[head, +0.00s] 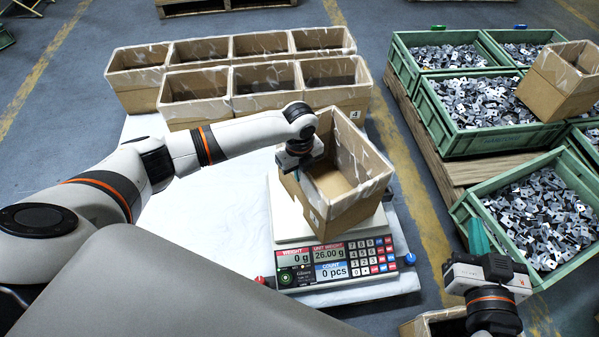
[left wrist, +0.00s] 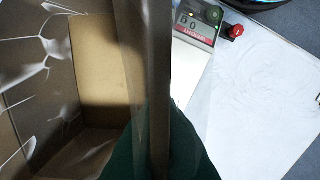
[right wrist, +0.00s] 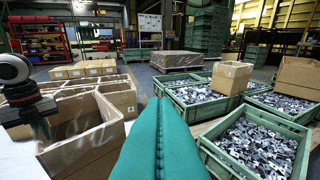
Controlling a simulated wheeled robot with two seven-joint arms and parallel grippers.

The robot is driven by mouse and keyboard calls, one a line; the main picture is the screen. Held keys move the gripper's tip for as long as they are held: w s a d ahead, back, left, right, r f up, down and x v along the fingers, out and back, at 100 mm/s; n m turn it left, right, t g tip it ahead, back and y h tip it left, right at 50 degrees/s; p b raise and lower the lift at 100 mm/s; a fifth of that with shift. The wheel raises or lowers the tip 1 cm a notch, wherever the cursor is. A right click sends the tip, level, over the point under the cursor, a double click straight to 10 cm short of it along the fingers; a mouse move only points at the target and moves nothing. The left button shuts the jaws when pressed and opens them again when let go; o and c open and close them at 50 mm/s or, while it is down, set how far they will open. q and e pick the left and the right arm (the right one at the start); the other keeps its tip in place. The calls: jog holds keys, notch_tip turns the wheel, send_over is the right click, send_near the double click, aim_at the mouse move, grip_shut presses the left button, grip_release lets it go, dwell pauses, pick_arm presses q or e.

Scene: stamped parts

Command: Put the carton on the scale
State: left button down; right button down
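An open, empty cardboard carton (head: 345,205) with clear tape along its edges is above the scale (head: 285,230) in the head view, slightly turned. My left gripper (head: 292,165) is shut on its left wall. The left wrist view shows that wall (left wrist: 155,60) between the green fingers, with the carton's inside to the left. The scale's display (head: 328,258) reads 0 g and 0 pcs. I cannot tell whether the carton's base touches the plate. My right gripper (head: 478,240) is to the right of the scale; its teal fingers (right wrist: 163,115) are together with nothing between them.
Two rows of open cartons (head: 235,95) stand behind on the white table (head: 215,205). Green crates (head: 455,145) of stamped metal parts stand on a pallet to the right, one carton (head: 560,85) on top. Another carton (head: 435,322) is partly visible at the bottom edge.

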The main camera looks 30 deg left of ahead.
pick_arm(q)
jog(key=shift+f, duration=0.1)
jog(key=c, duration=1.6)
grip_release()
